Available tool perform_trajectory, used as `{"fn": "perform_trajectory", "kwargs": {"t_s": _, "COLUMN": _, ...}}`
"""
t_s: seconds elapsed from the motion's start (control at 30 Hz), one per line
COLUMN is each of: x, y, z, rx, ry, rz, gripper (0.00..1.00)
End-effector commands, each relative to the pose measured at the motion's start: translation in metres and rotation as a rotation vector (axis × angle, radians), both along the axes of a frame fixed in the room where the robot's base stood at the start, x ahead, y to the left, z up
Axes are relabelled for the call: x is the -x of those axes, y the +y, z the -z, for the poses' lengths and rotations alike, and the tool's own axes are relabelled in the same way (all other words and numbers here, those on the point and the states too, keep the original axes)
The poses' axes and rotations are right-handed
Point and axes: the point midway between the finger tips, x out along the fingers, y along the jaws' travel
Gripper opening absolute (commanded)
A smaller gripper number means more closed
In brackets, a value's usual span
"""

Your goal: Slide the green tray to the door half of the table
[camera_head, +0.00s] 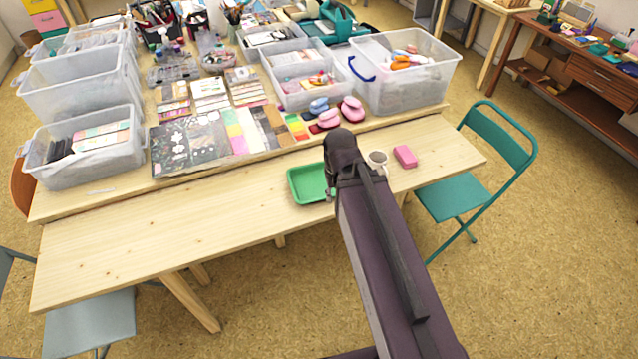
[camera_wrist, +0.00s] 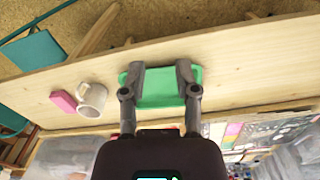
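In the wrist view the tray (camera_wrist: 160,90) shows between and behind the two fingers of my gripper (camera_wrist: 160,66). The fingers are spread apart with nothing gripped between them. I cannot tell whether the fingertips touch the tray. No door is visible in either view.
A white mug (camera_head: 378,158) and a pink block (camera_head: 404,156) stand just right of the tray. Stamps, paper pads and clear bins (camera_head: 400,85) fill the back of the table. The front strip left of the tray is clear. A teal chair (camera_head: 470,190) stands at the right.

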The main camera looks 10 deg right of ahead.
Motion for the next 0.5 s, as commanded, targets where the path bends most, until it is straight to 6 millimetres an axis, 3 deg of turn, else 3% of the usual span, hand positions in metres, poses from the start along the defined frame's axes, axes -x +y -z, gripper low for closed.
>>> {"fn": "perform_trajectory", "kwargs": {"t_s": 0.3, "x": 0.0, "y": 0.0, "z": 0.0, "rx": 0.0, "ry": 0.0, "rz": 0.0, "gripper": 0.4}}
{"fn": "perform_trajectory", "kwargs": {"t_s": 0.43, "x": -0.0012, "y": 0.0001, "z": 0.0006, "rx": 0.0, "ry": 0.0, "rz": 0.005, "gripper": 0.04}}
{"fn": "perform_trajectory", "kwargs": {"t_s": 0.5, "x": -0.0044, "y": 0.0004, "z": 0.0019, "rx": 0.0, "ry": 0.0, "rz": 0.018, "gripper": 0.0}}
